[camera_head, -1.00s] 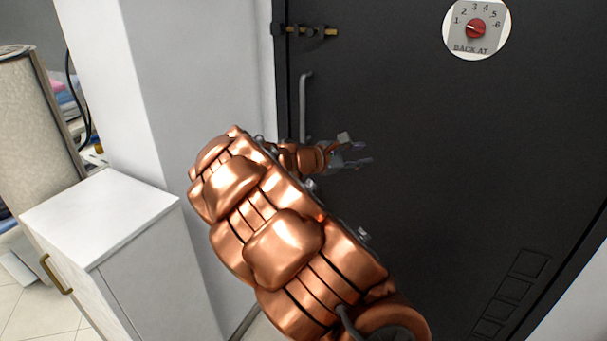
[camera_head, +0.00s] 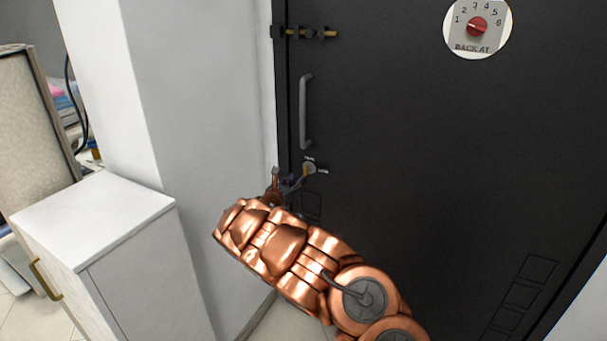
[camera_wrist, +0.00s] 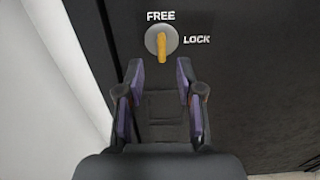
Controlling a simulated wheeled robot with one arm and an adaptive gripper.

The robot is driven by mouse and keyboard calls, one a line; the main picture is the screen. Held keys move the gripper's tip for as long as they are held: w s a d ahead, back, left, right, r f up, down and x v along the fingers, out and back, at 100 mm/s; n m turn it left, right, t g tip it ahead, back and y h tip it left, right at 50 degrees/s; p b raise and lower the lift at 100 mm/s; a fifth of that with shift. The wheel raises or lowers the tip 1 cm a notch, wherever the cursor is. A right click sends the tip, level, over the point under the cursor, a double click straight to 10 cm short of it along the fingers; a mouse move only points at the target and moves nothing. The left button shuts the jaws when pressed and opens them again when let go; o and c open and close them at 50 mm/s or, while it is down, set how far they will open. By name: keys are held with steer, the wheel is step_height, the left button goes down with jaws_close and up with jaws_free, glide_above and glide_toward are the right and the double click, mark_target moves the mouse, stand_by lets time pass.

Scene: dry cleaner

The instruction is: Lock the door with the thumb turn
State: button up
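The black door (camera_head: 430,130) fills the right of the head view. Its thumb turn (camera_head: 309,168) is a round grey plate with a small orange-yellow lever, below the door handle. In the wrist view the thumb turn (camera_wrist: 161,42) sits at top centre, with FREE printed above and LOCK to the right. The lever stands nearly upright, in line with FREE. My gripper (camera_wrist: 161,80) is open and empty, one finger on each side below the lever, apart from it in the picture. In the head view my gripper (camera_head: 288,180) is just left of and below the thumb turn.
A grey vertical handle (camera_head: 306,112) is above the thumb turn. A brass slide bolt (camera_head: 312,32) is near the door's top left. A round sign with a red dial (camera_head: 477,27) hangs at upper right. A white wall (camera_head: 215,110) and white cabinet (camera_head: 95,220) stand left.

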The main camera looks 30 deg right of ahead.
mark_target(305, 171)
steer(key=shift+x, duration=2.9)
steer(key=shift+s, duration=0.1)
steer(key=shift+c, duration=0.4)
jaws_close()
